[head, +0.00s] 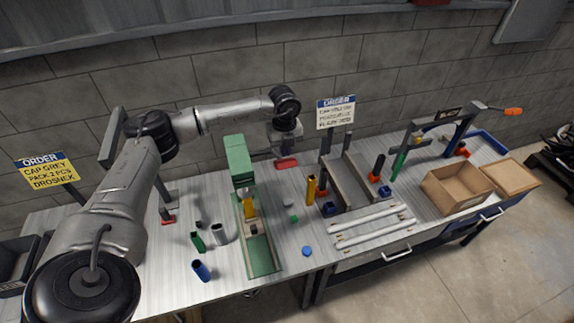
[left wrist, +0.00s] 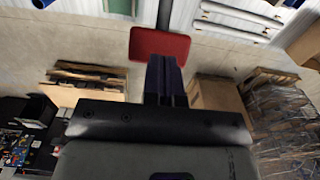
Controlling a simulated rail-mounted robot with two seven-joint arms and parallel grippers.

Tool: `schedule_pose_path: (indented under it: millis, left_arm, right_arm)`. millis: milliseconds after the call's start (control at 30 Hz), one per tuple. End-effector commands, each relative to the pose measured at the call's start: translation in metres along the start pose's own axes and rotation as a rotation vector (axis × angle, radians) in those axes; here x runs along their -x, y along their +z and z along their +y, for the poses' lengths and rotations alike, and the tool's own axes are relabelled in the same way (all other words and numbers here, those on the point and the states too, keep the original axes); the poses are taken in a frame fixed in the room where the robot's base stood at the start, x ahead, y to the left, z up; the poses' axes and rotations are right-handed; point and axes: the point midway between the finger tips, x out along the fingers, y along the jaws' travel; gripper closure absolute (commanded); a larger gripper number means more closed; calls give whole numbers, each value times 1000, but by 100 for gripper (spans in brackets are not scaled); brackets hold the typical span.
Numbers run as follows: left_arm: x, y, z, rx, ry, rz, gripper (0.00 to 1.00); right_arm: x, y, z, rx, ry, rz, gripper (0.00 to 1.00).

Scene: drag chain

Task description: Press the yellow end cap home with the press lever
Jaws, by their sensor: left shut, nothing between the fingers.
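The green press (head: 238,160) stands on a green base strip left of the table's middle. Its dark lever runs right and ends in a flat red handle (head: 286,163). A yellow piece (head: 249,207), apparently the end cap, is under the press head; its seating cannot be made out. My left gripper (head: 287,146) is shut and empty, just above the red handle. In the left wrist view the shut fingers (left wrist: 165,72) overlap the lower edge of the red handle (left wrist: 160,44). I cannot tell whether they touch it. My right gripper is out of view.
Green (head: 197,242), grey (head: 219,234) and blue (head: 201,271) tubes stand left of the press. A yellow tube (head: 310,189) and a rack (head: 350,180) are to its right. White rods (head: 370,218) lie in front; an open carton (head: 455,190) stands farther right.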

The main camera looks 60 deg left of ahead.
Motion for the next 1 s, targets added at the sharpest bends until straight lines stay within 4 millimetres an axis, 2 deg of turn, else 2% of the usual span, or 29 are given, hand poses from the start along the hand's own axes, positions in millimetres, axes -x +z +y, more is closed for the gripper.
schedule_pose_path:
  millis: [367, 1000]
  left_arm:
    - [-2, 0, 0, 0, 0, 0, 100]
    - [-29, 0, 0, 0, 0, 0, 100]
  right_arm:
    - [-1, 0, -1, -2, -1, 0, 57]
    - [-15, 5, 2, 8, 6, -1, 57]
